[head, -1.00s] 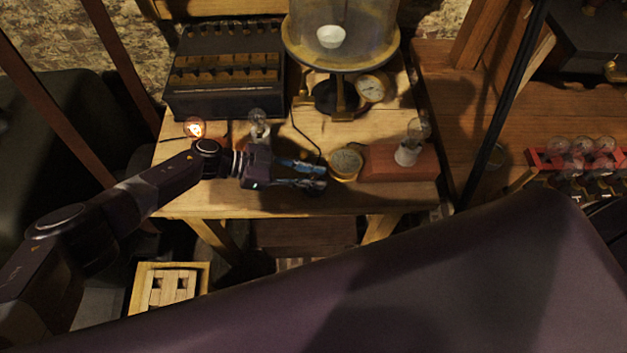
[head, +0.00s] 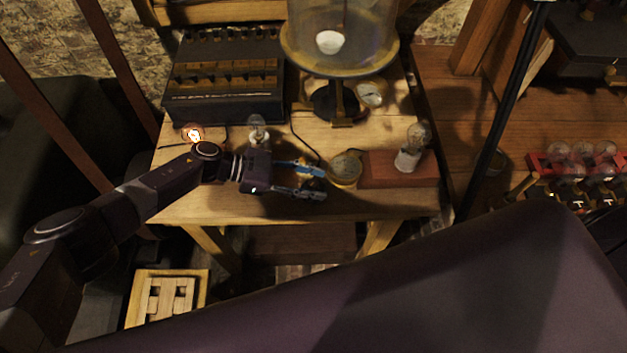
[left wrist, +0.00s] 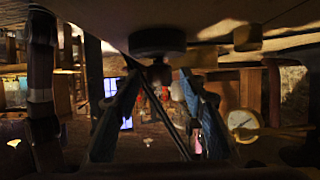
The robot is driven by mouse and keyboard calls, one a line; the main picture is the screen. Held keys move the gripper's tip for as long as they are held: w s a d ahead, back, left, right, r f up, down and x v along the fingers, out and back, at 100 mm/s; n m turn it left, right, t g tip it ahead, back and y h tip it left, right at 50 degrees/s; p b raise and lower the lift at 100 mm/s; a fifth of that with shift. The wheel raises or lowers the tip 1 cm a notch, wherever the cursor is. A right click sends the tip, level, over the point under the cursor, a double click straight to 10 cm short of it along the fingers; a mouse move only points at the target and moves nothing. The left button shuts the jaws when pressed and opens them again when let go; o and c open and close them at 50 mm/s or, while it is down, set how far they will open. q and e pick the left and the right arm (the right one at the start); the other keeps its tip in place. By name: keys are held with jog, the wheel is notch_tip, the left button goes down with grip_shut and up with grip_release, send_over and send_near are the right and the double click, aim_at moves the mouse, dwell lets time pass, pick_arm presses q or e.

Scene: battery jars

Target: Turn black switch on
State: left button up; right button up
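My left gripper (head: 318,180) is over the front part of the wooden table, pointing right toward a small round brass gauge (head: 345,168). Its two fingers are apart with nothing between them. In the left wrist view the fingers (left wrist: 163,125) also stand apart, with a gap between them. A dark round piece (left wrist: 157,41) shows above that gap; I cannot tell whether it is the switch. I cannot clearly pick out a black switch in the head view; the arm and gripper cover part of the table. My right gripper is not in view.
A lit bulb (head: 193,134) and an unlit bulb (head: 257,128) stand close behind my left arm. A dark box (head: 225,103), a bell jar (head: 341,50) and a red-brown block (head: 384,172) with a bulb are on the table. The table's front edge is just below the gripper.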

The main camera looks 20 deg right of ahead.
pick_arm(q)
jog(key=v, duration=1.2)
jog(key=shift+f, duration=0.1)
